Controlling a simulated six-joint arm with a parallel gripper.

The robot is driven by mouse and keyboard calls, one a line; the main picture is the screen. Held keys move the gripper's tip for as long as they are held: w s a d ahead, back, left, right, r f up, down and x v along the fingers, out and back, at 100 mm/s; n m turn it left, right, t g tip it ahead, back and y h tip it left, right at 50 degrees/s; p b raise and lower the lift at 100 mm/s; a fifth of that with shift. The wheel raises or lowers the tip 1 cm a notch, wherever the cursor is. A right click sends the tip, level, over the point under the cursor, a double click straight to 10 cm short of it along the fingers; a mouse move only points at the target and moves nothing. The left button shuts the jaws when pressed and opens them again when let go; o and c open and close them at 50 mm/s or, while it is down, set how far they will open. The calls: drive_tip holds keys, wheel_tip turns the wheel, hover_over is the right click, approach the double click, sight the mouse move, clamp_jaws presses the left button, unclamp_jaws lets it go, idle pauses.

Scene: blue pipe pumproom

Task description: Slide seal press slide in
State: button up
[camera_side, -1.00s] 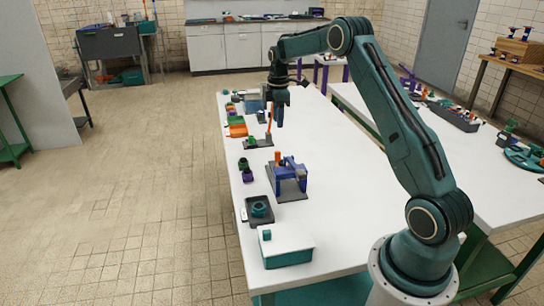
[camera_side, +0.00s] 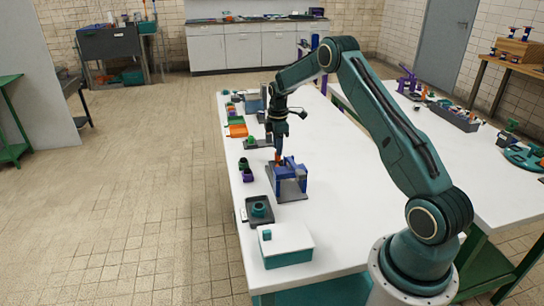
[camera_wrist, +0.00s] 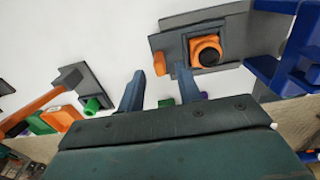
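The seal press has a blue frame (camera_side: 291,170) on a grey base plate on the white table, and the frame also shows at the right of the wrist view (camera_wrist: 287,70). Its grey slide (camera_wrist: 181,54) carries an orange ring with a dark centre (camera_wrist: 206,51) and has an orange knob (camera_wrist: 160,64) at its end. My gripper (camera_side: 277,155) points down at the press's far side. In the wrist view my gripper (camera_wrist: 157,72) is open, its fingers apart with the knob between their tips in the picture. I cannot tell whether either finger touches it.
A grey-based fixture with a green part (camera_side: 250,140) and an orange bin (camera_side: 237,131) lie beyond the press. Dark green and purple parts (camera_side: 245,170), a black tray (camera_side: 247,214) and a white-lidded box (camera_side: 286,240) line the left edge.

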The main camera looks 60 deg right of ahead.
drive_tip(key=shift+f, duration=1.5)
drive_tip(key=shift+c, duration=0.2)
clamp_jaws()
